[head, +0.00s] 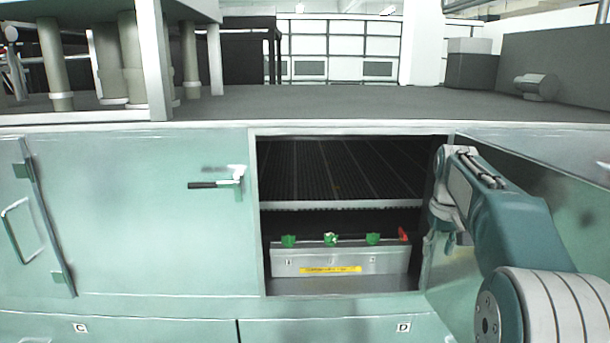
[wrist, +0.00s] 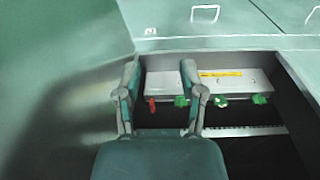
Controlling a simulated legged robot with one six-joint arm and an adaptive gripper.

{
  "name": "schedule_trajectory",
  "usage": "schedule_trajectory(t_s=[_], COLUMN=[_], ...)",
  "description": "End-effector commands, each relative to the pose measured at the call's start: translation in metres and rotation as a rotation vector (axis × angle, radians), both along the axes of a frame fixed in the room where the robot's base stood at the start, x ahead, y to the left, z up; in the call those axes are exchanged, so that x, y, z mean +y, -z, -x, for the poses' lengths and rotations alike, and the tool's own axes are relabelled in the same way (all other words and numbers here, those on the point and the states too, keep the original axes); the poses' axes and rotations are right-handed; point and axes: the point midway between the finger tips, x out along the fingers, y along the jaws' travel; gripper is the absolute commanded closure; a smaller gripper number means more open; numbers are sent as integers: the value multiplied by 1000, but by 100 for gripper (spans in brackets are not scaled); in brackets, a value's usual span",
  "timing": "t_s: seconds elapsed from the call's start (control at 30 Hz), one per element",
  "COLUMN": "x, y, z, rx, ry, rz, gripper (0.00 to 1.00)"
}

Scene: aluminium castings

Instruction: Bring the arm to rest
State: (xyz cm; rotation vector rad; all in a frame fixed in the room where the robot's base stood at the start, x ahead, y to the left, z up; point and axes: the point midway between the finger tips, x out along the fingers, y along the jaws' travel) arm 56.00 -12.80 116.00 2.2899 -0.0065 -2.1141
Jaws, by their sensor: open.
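My arm reaches in from the right in the head view, in front of the open cabinet bay. My gripper (head: 442,240) hangs at the right edge of that opening, fingers pointing down. In the wrist view my gripper (wrist: 160,72) has its two fingers spread apart, with nothing between them. Beyond the fingers is a grey metal box (head: 340,263) with a yellow label, green knobs and one red part on top. The box also shows upside down in the wrist view (wrist: 222,86). I cannot tell how far the fingertips are from it.
The open cabinet door (head: 560,185) stands to the right, close beside my arm. A closed door (head: 130,220) with a black-gripped handle (head: 215,184) is on the left. A dark slatted shelf (head: 335,170) lies above the box. The grey top surface (head: 330,104) is mostly clear in the middle.

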Motion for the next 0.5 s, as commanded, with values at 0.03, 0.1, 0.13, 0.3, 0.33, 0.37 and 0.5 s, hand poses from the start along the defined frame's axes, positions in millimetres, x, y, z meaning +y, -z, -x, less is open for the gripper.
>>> schedule_trajectory(t_s=[0.03,0.1,0.13,0.3,0.33,0.37,0.5], x=[7,18,23,50,54,58,77], y=[-8,-16,-19,-31,-32,-33,-31], z=[10,25,33,78,87,95,136], rx=[-17,-39,-50,-112,-123,-135,-186], ry=[-1,-1,-1,1,2,1,2], rz=[3,7,8,13,14,15,14], gripper=[49,49,49,49,49,49,49])
